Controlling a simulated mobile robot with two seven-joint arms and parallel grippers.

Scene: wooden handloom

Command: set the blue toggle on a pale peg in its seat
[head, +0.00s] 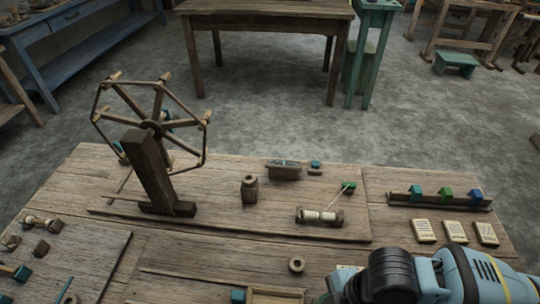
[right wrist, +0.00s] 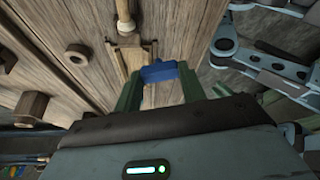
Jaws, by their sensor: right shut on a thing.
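My right gripper (right wrist: 155,88) is shut on a blue toggle (right wrist: 158,72), which sits between the green fingertips in the right wrist view. Just beyond it is a pale wooden fitting (right wrist: 136,57) with a slim frame on the planks. A pale round-ended peg (right wrist: 125,22) stands at its far side. I cannot tell whether the toggle touches the fitting, and its underside is hidden. In the head view my right arm fills the bottom right corner and its fingers are out of frame. My left gripper is not in view.
A bench (head: 250,258) carries a spoked wheel (head: 150,128) on a post, a small bobbin holder (head: 319,216) and a rail (head: 405,198) with teal, green and blue blocks. Pale cards (head: 424,231) lie before the rail.

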